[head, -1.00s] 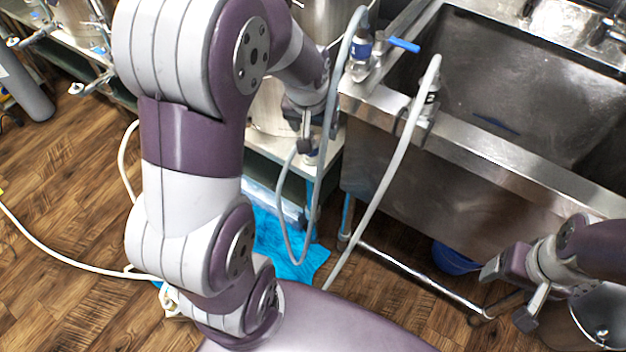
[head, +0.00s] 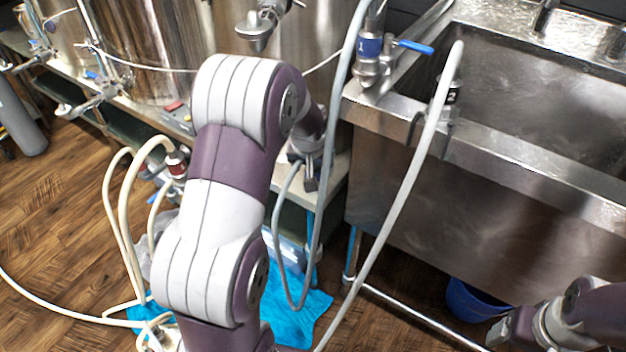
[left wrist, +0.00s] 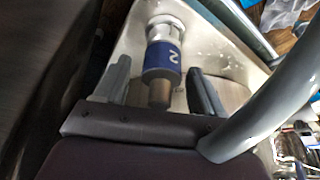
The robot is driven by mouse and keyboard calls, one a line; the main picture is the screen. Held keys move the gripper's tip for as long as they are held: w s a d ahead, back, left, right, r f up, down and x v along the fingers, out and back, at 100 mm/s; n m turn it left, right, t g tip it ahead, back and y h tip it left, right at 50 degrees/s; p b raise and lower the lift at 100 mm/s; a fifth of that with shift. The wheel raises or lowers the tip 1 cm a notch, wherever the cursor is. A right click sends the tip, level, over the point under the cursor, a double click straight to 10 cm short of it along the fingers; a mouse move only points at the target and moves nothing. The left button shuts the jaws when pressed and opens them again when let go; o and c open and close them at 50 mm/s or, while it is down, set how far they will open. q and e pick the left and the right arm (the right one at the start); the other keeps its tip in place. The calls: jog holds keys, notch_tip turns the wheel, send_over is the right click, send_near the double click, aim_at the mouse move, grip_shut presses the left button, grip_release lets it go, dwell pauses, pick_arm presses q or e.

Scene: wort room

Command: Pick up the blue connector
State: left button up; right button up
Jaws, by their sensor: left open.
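In the left wrist view a connector with a blue band marked 2 (left wrist: 162,58) lies between the two fingers of my left gripper (left wrist: 158,88). The jaws are open, with a finger on each side; I see no clear contact. In the head view my left gripper (head: 309,170) is partly hidden by its own arm, beside the bench end, and the connector marked 2 cannot be made out. My right gripper (head: 503,330) is at the lower right, partly cut off.
A steel sink (head: 480,160) stands at the right, with another fitting (head: 448,97) on its rim. Grey hoses (head: 395,205) hang in front. Steel tanks (head: 140,50) stand behind. A blue cloth (head: 290,308), pale hoses (head: 112,215) and a blue bucket (head: 470,300) are low down.

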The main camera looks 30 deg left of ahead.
pick_arm(q)
jog(key=shift+f, duration=0.1)
jog(key=shift+c, duration=0.4)
jog(key=c, duration=1.1)
notch_tip(320, 180, up, 4)
jog(key=p, duration=0.2)
jog(key=shift+w+p, duration=0.1)
jog(key=shift+p, duration=0.2)
jog(key=s+d+r+p, duration=0.2)
jog(key=s+d+r, duration=0.5)
jog(key=s+d, duration=0.1)
jog(key=shift+d+p, duration=0.15)
jog(key=shift+p, duration=0.2)
jog(key=shift+s, duration=0.1)
notch_tip(320, 180, up, 5)
jog(key=p, duration=0.4)
jog(key=shift+f, duration=0.2)
jog(key=shift+f, duration=0.1)
